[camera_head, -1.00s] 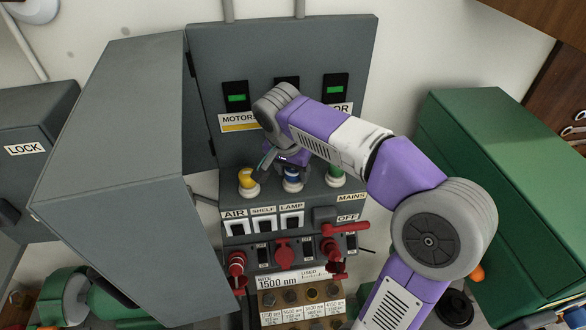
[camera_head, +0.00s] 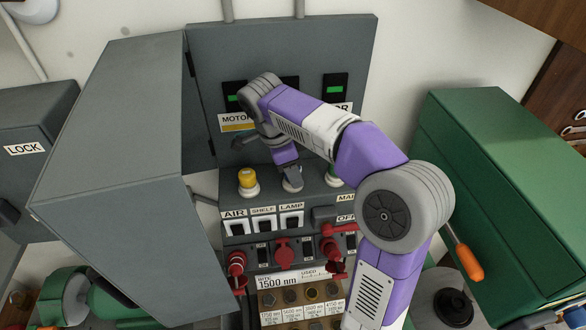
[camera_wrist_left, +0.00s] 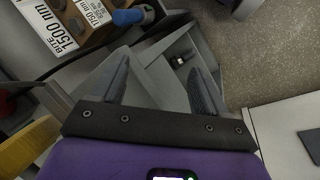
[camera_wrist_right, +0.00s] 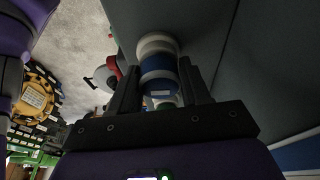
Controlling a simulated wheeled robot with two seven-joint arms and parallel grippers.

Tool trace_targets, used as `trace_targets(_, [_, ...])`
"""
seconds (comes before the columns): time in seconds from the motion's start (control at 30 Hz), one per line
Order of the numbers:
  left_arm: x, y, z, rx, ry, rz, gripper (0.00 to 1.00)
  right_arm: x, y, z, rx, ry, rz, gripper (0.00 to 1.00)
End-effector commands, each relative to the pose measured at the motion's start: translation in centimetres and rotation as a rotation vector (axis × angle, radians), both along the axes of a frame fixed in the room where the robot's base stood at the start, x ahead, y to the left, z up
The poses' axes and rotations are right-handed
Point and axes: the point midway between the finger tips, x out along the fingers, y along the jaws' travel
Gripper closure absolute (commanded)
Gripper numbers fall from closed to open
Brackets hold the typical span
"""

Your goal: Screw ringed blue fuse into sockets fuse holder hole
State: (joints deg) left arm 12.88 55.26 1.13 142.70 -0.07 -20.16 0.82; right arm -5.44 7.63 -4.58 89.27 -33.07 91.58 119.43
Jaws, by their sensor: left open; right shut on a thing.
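The blue fuse with white bands (camera_wrist_right: 158,68) is between the fingers of my right gripper (camera_wrist_right: 157,82) in the right wrist view. A round white collar (camera_wrist_right: 157,44) is at its far end. In the head view my right gripper (camera_head: 290,180) is shut on the fuse at the middle position of the sloped panel and hides most of it. How deep the fuse sits in its holder hole cannot be told. A yellow fuse (camera_head: 247,179) stands upright to its left, and a green one (camera_head: 333,176) is partly hidden to its right. My left gripper (camera_wrist_left: 155,88) is open and empty.
The grey cabinet's open door (camera_head: 110,180) stands left of the panel. Switches (camera_head: 263,222) and red connectors (camera_head: 284,254) are below the fuses. A green box (camera_head: 510,180) and an orange-handled tool (camera_head: 467,258) are at the right. A blue-handled tool (camera_wrist_left: 128,17) shows in the left wrist view.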

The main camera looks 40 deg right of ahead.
Motion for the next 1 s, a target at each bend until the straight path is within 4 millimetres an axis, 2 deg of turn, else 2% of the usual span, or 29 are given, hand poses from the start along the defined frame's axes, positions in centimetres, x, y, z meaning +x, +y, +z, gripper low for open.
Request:
trace_targets(0.13, [0.0, 0.0, 0.0, 0.0, 0.0, 0.0, 0.26, 0.0, 0.0, 0.0, 0.0, -0.003, -0.113, 0.8])
trace_targets(0.37, [0.0, 0.0, 0.0, 0.0, 0.0, 0.0, 0.26, 0.0, 0.0, 0.0, 0.0, -0.004, -0.124, 0.8])
trace_targets(0.4, [0.0, 0.0, 0.0, 0.0, 0.0, 0.0, 0.26, 0.0, 0.0, 0.0, 0.0, -0.004, -0.124, 0.49])
trace_targets(0.57, [0.0, 0.0, 0.0, 0.0, 0.0, 0.0, 0.26, 0.0, 0.0, 0.0, -0.001, -0.003, -0.122, 0.24])
trace_targets(0.87, [0.0, 0.0, 0.0, 0.0, 0.0, 0.0, 0.26, 0.0, 0.0, 0.1, -0.001, -0.003, -0.12, 0.24])
trace_targets(1.0, [0.0, 0.0, 0.0, 0.0, 0.0, 0.0, 0.26, 0.2, 0.2, 1.0, 0.0, -0.004, -0.119, 0.24])
